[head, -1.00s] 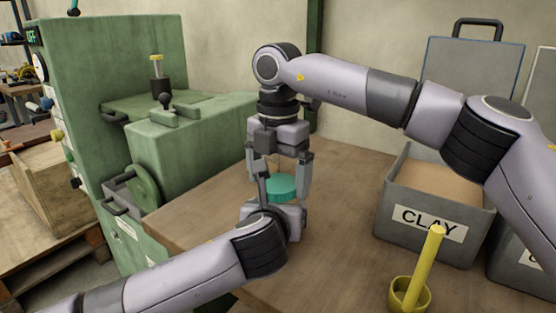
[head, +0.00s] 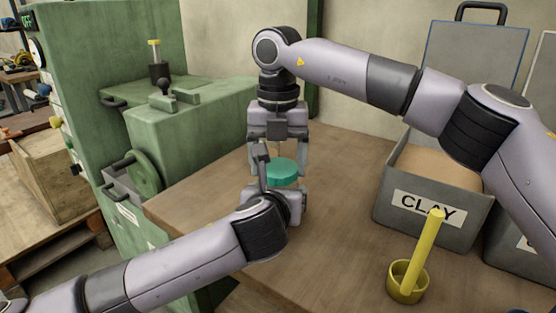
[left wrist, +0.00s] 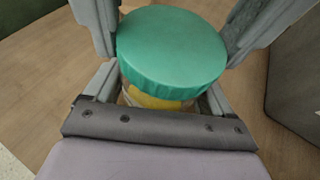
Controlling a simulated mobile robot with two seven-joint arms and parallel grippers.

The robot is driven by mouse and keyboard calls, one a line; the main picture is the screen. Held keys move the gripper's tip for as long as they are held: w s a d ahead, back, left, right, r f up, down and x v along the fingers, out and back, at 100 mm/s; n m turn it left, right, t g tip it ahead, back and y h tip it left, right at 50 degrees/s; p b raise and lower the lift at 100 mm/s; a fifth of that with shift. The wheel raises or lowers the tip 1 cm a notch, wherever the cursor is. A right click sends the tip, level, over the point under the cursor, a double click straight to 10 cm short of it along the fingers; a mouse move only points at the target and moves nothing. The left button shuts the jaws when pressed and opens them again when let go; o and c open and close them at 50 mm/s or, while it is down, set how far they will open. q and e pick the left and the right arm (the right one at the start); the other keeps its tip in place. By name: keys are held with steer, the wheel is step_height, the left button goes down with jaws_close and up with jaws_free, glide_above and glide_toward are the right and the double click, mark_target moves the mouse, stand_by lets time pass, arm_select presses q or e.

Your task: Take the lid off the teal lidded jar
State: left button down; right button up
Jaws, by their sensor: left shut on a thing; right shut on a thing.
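The teal lid (head: 283,170) sits on the jar, its round top and ribbed rim clear in the left wrist view (left wrist: 172,48). Below the rim a strip of the clear jar body (left wrist: 158,100) shows, with something yellow inside. My left gripper (head: 272,190) comes in low from the left and is shut on the jar body. My right gripper (head: 280,168) points straight down from above and is shut on the lid, one finger at each side. Most of the jar body is hidden behind my left gripper. I see no clear gap between lid and jar.
A yellow mortar (head: 400,291) with a yellow pestle (head: 424,247) stands at the front right of the wooden table (head: 335,235). A grey bin labelled CLAY (head: 400,234) stands behind it. A green machine (head: 200,135) stands at the left.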

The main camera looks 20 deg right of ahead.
steer(key=n, duration=0.6)
steer(key=shift+n, duration=0.4)
steer(key=o, duration=1.1)
steer(key=shift+r, duration=0.15)
